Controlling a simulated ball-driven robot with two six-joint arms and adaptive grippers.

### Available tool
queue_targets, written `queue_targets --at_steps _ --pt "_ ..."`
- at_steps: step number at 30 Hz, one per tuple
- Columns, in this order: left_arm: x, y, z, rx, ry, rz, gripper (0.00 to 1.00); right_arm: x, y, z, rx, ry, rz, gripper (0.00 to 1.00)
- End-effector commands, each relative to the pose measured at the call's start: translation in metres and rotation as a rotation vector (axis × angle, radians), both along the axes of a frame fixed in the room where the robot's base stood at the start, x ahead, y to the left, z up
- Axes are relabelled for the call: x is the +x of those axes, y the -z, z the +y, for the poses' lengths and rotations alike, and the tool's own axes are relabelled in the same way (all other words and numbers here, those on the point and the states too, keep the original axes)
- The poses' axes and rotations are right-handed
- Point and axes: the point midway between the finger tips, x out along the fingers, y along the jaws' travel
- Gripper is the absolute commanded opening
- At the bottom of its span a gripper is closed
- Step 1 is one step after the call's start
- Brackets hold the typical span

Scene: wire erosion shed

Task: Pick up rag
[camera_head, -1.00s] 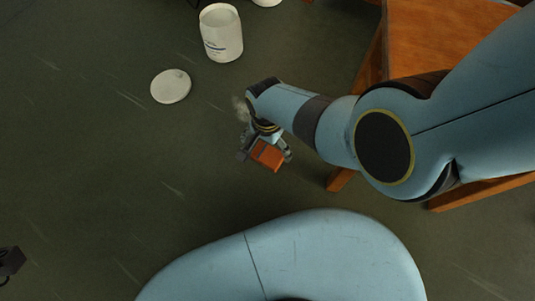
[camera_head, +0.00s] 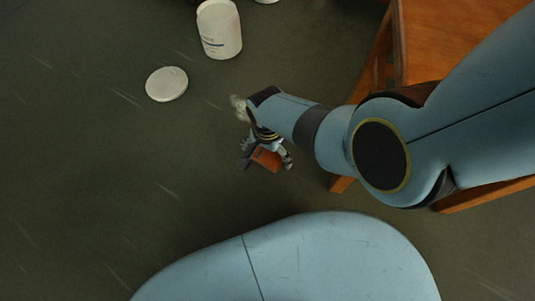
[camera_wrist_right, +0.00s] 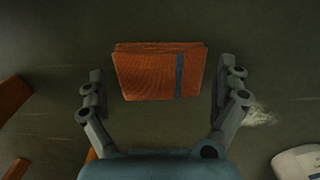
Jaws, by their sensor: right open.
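The rag (camera_head: 267,160) is a folded orange cloth near the middle of the head view, partly covered by my right gripper. In the right wrist view the rag (camera_wrist_right: 150,78) shows a dark blue stripe near its right end. My right gripper (camera_head: 265,157) points down at it with its fingers open. In the wrist view the fingers of this gripper (camera_wrist_right: 162,72) stand on both sides of the rag, with a gap at each side. I cannot tell the height between fingertips and floor. My left gripper is not in view.
A white tub (camera_head: 219,30) and a round white lid (camera_head: 167,84) are on the dark green floor at the upper left. A wooden table or bench (camera_head: 445,40) stands at the right, close to my right arm. A pale patch (camera_head: 238,107) lies beside my wrist. The left floor is clear.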

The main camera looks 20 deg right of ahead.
Motion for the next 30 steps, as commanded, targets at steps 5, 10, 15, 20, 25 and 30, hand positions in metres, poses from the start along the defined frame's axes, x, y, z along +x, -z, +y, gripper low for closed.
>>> queue_targets --at_steps 5,10,15,20,25,30 --pt "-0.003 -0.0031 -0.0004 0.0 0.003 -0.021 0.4 0.0005 0.0005 -0.0001 0.0 0.0 -0.001 1.0" --pt "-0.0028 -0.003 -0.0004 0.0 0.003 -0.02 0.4 0.0006 0.0003 -0.0001 0.0 0.0 -0.001 0.92" --pt "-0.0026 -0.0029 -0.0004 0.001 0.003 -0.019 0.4 0.0005 0.0004 -0.0001 0.0 0.0 -0.001 0.7" --pt "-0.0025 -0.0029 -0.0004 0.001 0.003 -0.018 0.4 0.0005 0.0004 -0.0001 0.0 0.0 -0.001 0.51" --pt "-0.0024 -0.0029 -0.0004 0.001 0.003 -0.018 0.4 0.0004 0.0004 -0.0002 -0.001 0.0 -0.001 0.51" --pt "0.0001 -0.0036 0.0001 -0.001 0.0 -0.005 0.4 0.0006 -0.0019 -0.0008 0.0 0.0 -0.001 0.51"
